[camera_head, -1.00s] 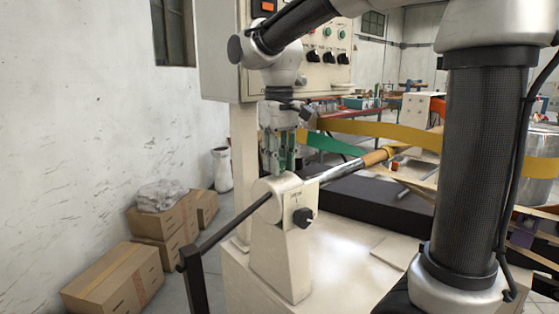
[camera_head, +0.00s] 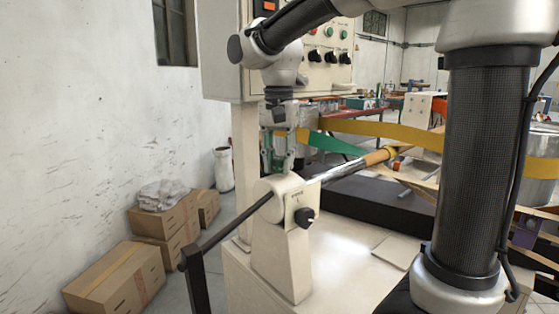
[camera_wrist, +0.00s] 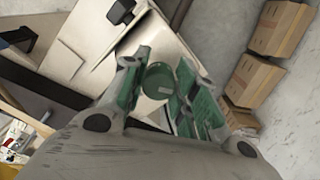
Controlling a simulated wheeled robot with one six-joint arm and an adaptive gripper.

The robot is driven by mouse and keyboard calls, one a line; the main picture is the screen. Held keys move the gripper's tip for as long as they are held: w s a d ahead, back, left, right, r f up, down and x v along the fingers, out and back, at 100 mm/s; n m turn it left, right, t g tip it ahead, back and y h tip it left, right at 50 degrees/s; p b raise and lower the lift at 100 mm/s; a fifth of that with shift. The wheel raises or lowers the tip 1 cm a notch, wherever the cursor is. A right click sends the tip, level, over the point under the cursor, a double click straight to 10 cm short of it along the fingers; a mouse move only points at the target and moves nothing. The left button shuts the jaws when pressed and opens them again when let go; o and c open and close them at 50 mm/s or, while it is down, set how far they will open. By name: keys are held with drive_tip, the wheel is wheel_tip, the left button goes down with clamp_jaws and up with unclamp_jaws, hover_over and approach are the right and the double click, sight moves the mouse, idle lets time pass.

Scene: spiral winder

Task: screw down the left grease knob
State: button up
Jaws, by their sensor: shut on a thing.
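The left grease knob (camera_wrist: 158,82) is a round, dark green cap with a pale slot-like mark, seen from above in the wrist view. My gripper (camera_wrist: 161,73) has its green-padded fingers on either side of it, shut on it. In the head view my gripper (camera_head: 278,167) points straight down above the cream bearing stand (camera_head: 281,245), its fingertips just over the stand's rounded top. The fingers hide the knob there.
A black knob (camera_head: 304,217) sits on the stand's face. A shiny shaft (camera_head: 345,170) runs right from the stand, and a dark bar (camera_head: 228,222) slopes down left. The control cabinet (camera_head: 222,60) stands close behind my wrist. Cardboard boxes (camera_head: 118,277) lie on the floor at left.

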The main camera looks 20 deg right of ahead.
sight(279, 159)
drive_tip(key=shift+w+m, duration=0.1)
drive_tip(key=shift+m, duration=1.5)
drive_tip(key=shift+r, duration=0.1)
drive_tip(key=o, duration=1)
wheel_tip(279, 159, up, 12)
